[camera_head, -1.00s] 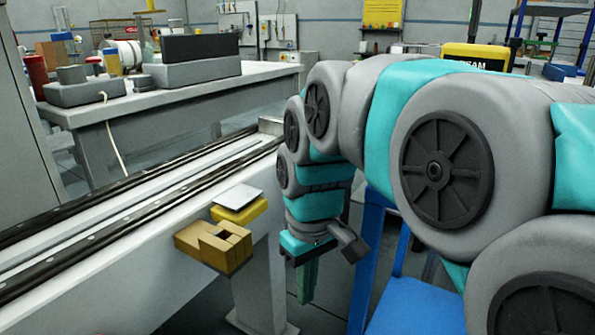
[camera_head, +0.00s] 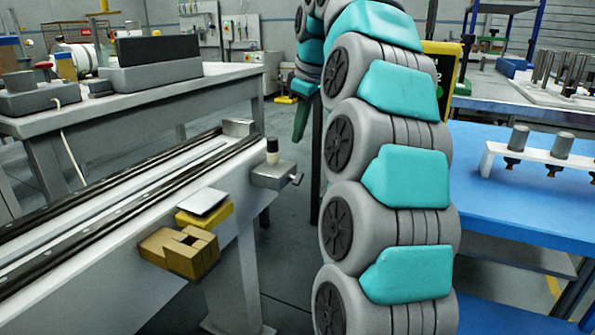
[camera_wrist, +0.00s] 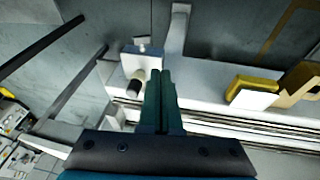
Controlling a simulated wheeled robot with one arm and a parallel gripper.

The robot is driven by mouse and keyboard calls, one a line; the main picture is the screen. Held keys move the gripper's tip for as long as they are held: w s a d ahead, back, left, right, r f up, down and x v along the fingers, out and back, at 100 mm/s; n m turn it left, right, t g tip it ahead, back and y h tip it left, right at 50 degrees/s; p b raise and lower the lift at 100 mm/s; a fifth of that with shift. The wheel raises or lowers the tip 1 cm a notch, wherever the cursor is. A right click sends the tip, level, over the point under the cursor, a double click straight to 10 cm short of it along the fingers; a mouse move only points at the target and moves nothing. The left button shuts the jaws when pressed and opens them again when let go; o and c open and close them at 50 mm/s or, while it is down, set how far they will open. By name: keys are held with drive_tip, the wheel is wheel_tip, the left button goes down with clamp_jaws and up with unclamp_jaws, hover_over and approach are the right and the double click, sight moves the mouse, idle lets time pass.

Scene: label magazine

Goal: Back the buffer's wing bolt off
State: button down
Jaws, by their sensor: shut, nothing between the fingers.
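The buffer (camera_head: 274,174) is a grey block at the far end of the rail, with a black-topped cream cylinder standing on it. Its wing bolt (camera_head: 297,179) sticks out of its right side. In the wrist view the buffer (camera_wrist: 140,62) lies just left of my fingertips, and the wing bolt (camera_wrist: 142,43) shows at its outer side. My gripper (camera_head: 301,122) hangs beyond the buffer, fingers down, apart from it in the head view. In the wrist view my gripper (camera_wrist: 160,72) has its green fingers together and empty.
The long rail (camera_head: 110,215) runs along the left, with a yellow block (camera_head: 205,213) and a brown notched block (camera_head: 180,252) on its side. A blue table (camera_head: 520,200) with a white rack stands right. A grey workbench (camera_head: 150,105) stands behind. Open floor lies beyond the rail end.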

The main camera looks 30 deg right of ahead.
drive_tip(key=d, duration=0.1)
hover_over(296, 182)
drive_tip(key=s, duration=0.2)
wheel_tip(296, 182, down, 11)
drive_tip(key=shift+w+f+b, duration=0.4)
drive_tip(key=shift+w+f, duration=0.1)
drive_tip(key=shift+f, duration=0.1)
drive_tip(key=shift+f+t+h+b, duration=0.5)
drive_tip(key=shift+h+b, duration=0.1)
drive_tip(key=shift+b, duration=0.15)
drive_tip(key=shift+s+f, duration=0.1)
drive_tip(key=shift+f, duration=0.05)
drive_tip(key=shift+b, duration=0.3)
